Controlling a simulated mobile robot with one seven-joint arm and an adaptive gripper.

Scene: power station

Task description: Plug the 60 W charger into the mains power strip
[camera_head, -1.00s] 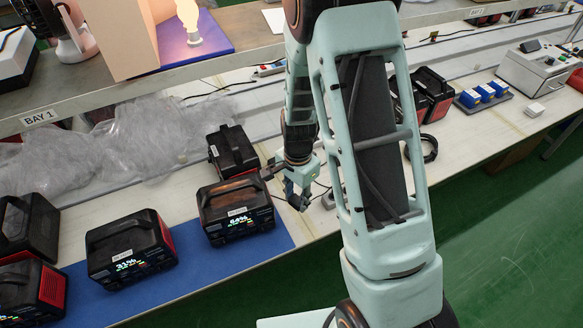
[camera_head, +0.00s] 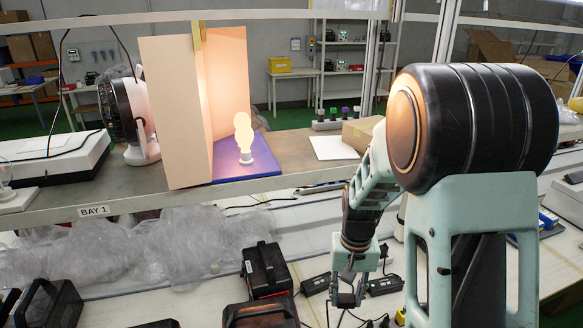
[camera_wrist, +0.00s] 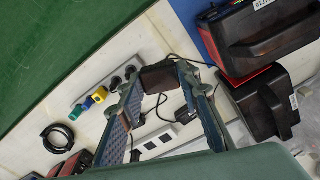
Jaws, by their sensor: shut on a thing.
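My gripper (camera_wrist: 158,88) is shut on a small dark brown-black block (camera_wrist: 157,78), held between the fingertips in the wrist view; no label on it is readable. In the head view my gripper (camera_head: 347,295) hangs low over the bench, and the held block is hard to make out. A pale strip (camera_wrist: 116,84) with blue, yellow and black plugs lies beyond the fingertips, up and left in the wrist view. A pale block with dark openings (camera_wrist: 155,144) lies below, seen between the fingers. I cannot tell which is the mains power strip.
Black adapters with labels (camera_head: 384,285) and loose cables lie around the gripper. Black-and-red power packs (camera_head: 266,270) stand to the left; they also show at the right of the wrist view (camera_wrist: 262,105). The shelf (camera_head: 290,160) with a glowing lamp (camera_head: 244,140) runs above the bench.

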